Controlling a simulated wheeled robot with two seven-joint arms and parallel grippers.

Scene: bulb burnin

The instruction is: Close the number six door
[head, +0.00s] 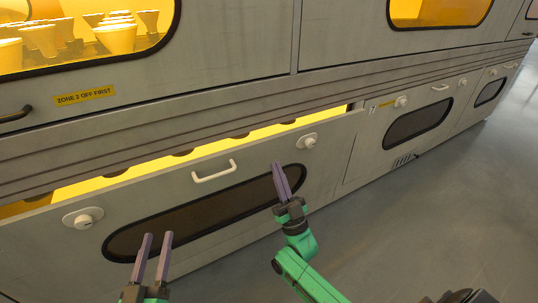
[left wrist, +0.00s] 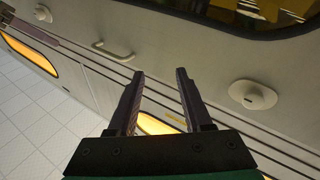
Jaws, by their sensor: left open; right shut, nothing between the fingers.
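A grey lower door (head: 150,185) with a dark oblong window stands partly open. It leans outward at the top, and yellow light shows through the gap above it. Its number is not visible; the closed door (head: 419,115) to its right appears marked 7. The leaning door has a white handle (head: 213,171) and a round white latch knob near each end, left (head: 84,219) and right (head: 308,141). My left gripper (head: 158,236) is open and empty in front of the door's left part; the handle also shows in the left wrist view (left wrist: 112,50). My right gripper (head: 280,166) is shut and empty, in front of the window's right end.
An upper panel with a lit window (head: 90,30) showing several bulbs stands above, with a yellow label "ZONE 2 OFF FIRST" (head: 84,96) and a dark handle (head: 15,114). Grey floor (head: 450,190) is clear at the right.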

